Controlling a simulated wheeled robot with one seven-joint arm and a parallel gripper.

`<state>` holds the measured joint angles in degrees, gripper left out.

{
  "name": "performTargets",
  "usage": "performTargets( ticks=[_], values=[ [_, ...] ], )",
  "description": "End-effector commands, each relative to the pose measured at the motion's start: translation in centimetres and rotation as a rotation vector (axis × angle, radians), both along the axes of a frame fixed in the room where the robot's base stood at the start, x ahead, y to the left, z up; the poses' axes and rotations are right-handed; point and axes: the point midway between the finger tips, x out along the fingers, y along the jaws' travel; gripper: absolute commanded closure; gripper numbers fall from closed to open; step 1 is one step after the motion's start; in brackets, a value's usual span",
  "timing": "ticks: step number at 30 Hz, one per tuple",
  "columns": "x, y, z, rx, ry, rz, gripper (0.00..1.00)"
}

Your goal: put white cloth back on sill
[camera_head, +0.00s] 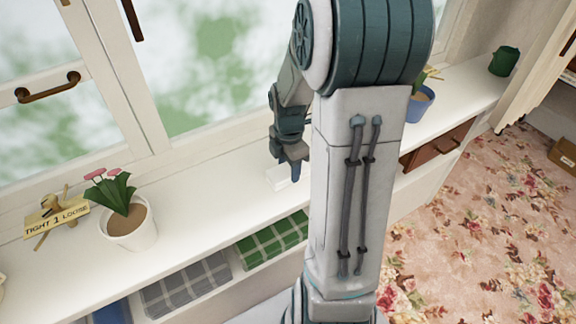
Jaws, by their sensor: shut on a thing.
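A small white cloth (277,179) shows at the tip of my gripper (290,174), low over the white window sill (200,205). My gripper points down and is shut on the cloth. The cloth looks to be at or just above the sill's surface; I cannot tell whether it touches. My own arm covers the part of the sill to the right of the gripper.
A white pot with pink flowers (130,232) and a small wooden sign (57,220) stand left on the sill. A blue pot (419,104) and a green pot (504,61) stand right. Folded checked cloths (187,283) lie below the sill's front edge. The sill between is clear.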

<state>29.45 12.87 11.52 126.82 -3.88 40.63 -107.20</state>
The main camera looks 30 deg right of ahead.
Motion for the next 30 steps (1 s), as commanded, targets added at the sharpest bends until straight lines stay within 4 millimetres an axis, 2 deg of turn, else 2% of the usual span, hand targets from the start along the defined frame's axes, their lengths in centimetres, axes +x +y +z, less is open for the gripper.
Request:
performTargets(
  ticks=[6,7,9,17,20,23,30],
  values=[
    [0.0,0.0,-0.1,0.0,0.0,0.0,0.68],
    [0.0,0.0,-0.1,0.0,0.001,0.0,0.42],
    [0.0,0.0,-0.1,0.0,0.0,0.0,0.28],
    [0.0,0.0,0.0,0.0,-0.001,0.0,0.28],
    [0.1,-0.1,0.6,-0.002,-0.003,0.0,0.28],
    [0.1,-0.1,2.1,-0.003,-0.006,-0.001,0.28],
    [0.1,-0.1,7.2,-0.003,-0.006,-0.001,0.28]
  ],
)
